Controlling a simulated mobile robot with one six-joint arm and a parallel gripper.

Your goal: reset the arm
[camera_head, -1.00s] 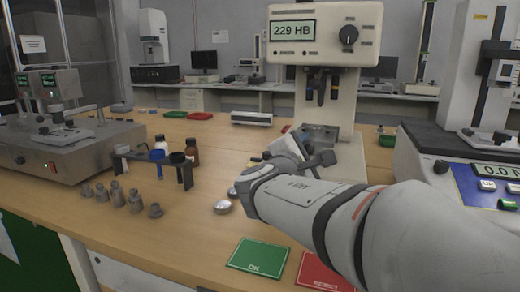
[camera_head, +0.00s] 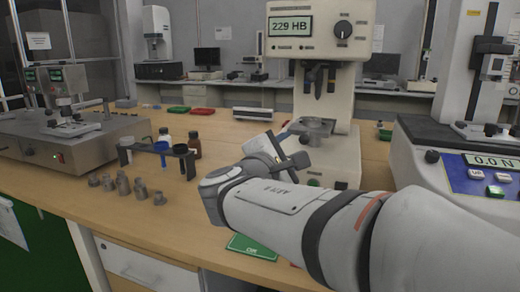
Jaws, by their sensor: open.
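My arm reaches in from the right and covers the middle front of the wooden table (camera_head: 95,212). My gripper (camera_head: 285,150) is at its far end, in front of the hardness tester (camera_head: 343,100). Its jaws are open, small and partly hidden behind my wrist. I see nothing held in it. The tester reads 229 HB, and its round stage (camera_head: 312,127) shows just beyond my gripper.
A black rack (camera_head: 150,150) with bottles and several grey metal pieces (camera_head: 123,185) stand left of my arm. My forearm partly covers a green mat (camera_head: 250,247). A force tester (camera_head: 455,165) stands at right, a grey machine (camera_head: 62,145) at left.

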